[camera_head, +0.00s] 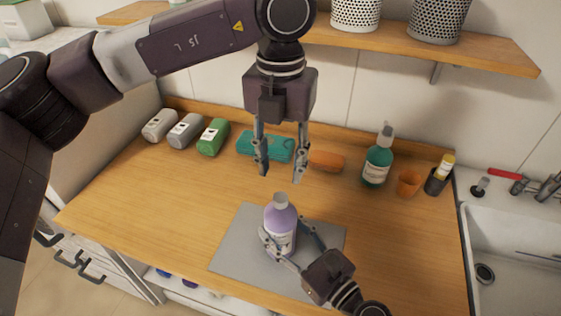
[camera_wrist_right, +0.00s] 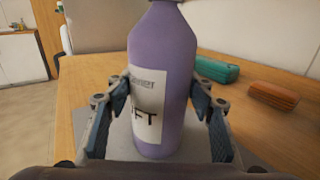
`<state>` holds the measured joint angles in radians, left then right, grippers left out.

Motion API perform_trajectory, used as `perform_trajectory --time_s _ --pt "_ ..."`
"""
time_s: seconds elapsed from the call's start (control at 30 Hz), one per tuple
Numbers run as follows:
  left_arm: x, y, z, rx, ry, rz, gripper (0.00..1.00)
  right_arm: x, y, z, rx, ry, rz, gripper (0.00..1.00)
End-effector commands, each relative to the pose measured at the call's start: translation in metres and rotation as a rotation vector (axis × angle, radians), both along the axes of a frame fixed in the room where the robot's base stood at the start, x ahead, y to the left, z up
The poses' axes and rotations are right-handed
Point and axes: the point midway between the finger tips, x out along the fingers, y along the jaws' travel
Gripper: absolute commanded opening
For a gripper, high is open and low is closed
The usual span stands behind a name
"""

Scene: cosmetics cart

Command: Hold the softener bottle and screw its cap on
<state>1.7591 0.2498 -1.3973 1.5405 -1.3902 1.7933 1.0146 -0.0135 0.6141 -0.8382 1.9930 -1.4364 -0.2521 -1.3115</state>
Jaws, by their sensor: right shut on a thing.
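The softener bottle (camera_head: 281,228) is lilac with a white label and stands upright on a grey mat (camera_head: 235,249). A grey cap (camera_head: 280,199) sits on top of its neck; I cannot tell how tightly. My right gripper (camera_head: 284,233) comes in from the front right and is shut around the bottle's body. In the right wrist view the bottle (camera_wrist_right: 163,62) stands between the two fingers, its top cut off by the frame. My left gripper (camera_head: 280,173) hangs pointing down above the cap, open and empty, with a gap between its fingertips and the cap.
Green (camera_head: 213,137) and grey bottles lie at the back left. A teal case (camera_head: 264,147) and an orange one (camera_head: 326,161) lie behind. A green pump bottle (camera_head: 377,165) and an orange cup (camera_head: 408,183) stand right, near a sink (camera_head: 510,225). A shelf (camera_head: 480,50) hangs above.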

Motion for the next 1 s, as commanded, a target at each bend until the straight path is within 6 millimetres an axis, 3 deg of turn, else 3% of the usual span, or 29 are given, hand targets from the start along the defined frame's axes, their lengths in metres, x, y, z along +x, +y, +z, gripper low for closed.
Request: perform_trajectory --time_s 0.17,0.6,1.0 --pt "0.000 0.001 -0.014 0.002 0.002 -0.001 0.36 0.000 0.000 0.000 0.000 0.000 0.000 0.00" --pt "0.000 0.000 -0.074 0.001 0.002 -0.002 0.36 0.000 0.000 0.000 0.000 0.000 0.000 0.00" --pt "0.000 0.000 -0.080 0.000 0.000 -0.001 0.36 0.000 0.000 0.000 0.000 0.000 0.000 0.00"
